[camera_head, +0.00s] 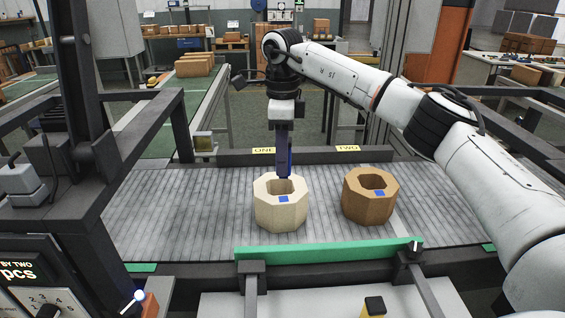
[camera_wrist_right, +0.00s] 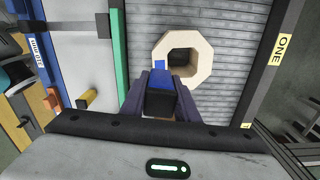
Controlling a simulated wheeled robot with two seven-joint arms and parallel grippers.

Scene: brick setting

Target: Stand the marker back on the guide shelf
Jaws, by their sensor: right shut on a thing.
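My right gripper (camera_head: 284,168) is shut on a blue marker with a dark end (camera_wrist_right: 161,104). It holds the marker upright in the head view, over the pale octagonal ring (camera_head: 280,213); the gap to the ring is hard to tell. In the right wrist view the gripper (camera_wrist_right: 160,92) has a finger on each side of the marker, and the pale ring (camera_wrist_right: 203,62) lies beyond it to the upper right. My left gripper is not in view.
A brown octagonal ring (camera_head: 371,205) stands right of the pale one on the grey slatted bed (camera_head: 150,215). A yellow marker with a black top (camera_head: 374,306) stands on the shelf. Labels ONE (camera_head: 263,151) and TWO (camera_head: 348,148) are on the far bar.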

